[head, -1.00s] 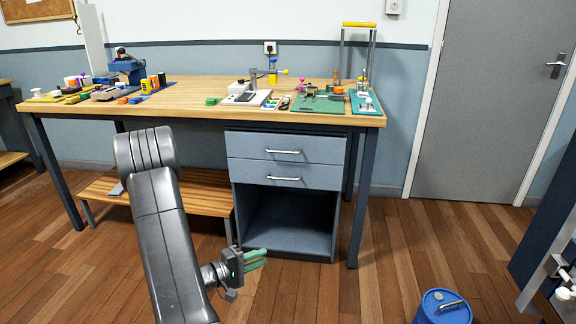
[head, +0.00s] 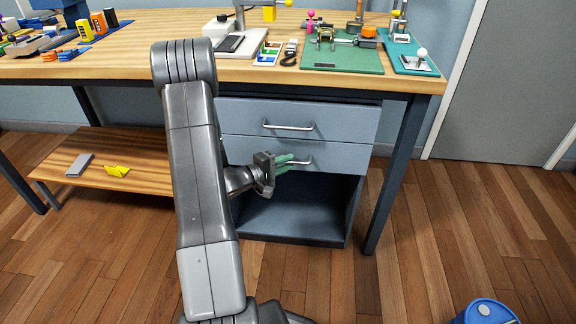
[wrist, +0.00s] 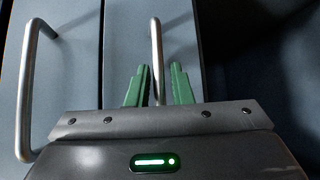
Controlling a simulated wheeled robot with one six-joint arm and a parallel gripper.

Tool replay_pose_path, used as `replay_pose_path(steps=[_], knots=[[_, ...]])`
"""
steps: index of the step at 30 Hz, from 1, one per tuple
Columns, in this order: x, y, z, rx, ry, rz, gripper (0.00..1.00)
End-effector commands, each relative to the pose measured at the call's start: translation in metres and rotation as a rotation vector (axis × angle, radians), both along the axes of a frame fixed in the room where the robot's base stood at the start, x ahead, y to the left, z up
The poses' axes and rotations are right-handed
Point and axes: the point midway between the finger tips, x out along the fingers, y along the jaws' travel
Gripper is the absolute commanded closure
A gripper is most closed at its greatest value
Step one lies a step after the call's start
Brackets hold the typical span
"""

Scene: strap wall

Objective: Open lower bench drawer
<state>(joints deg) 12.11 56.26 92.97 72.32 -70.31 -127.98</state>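The lower bench drawer (head: 340,156) is a blue-grey front below the upper drawer (head: 350,113), and both look closed. Its silver bar handle (head: 296,162) is partly hidden by my gripper in the head view. My gripper (head: 286,161) has green fingers and is at this handle. In the wrist view, the fingers of my gripper (wrist: 159,85) stand apart, one on each side of the lower handle (wrist: 157,50), with gaps visible between handle and fingers. The upper drawer's handle (wrist: 30,95) is at the left of the wrist view.
An open compartment (head: 295,210) is below the drawers. The wooden bench top (head: 180,68) above carries tools and a green mat (head: 340,58). A low wooden shelf (head: 110,175) is at left. A blue drum (head: 487,312) stands on the floor at right.

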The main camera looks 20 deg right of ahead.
Motion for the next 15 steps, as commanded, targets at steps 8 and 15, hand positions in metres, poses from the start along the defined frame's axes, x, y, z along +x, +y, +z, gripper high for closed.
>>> replay_pose_path(steps=[8, 15], knots=[[0.0026, -0.0107, -0.0012, 0.000, 0.000, 0.001, 0.80], [0.0025, -0.0105, -0.0011, 0.000, 0.000, 0.001, 0.96]])
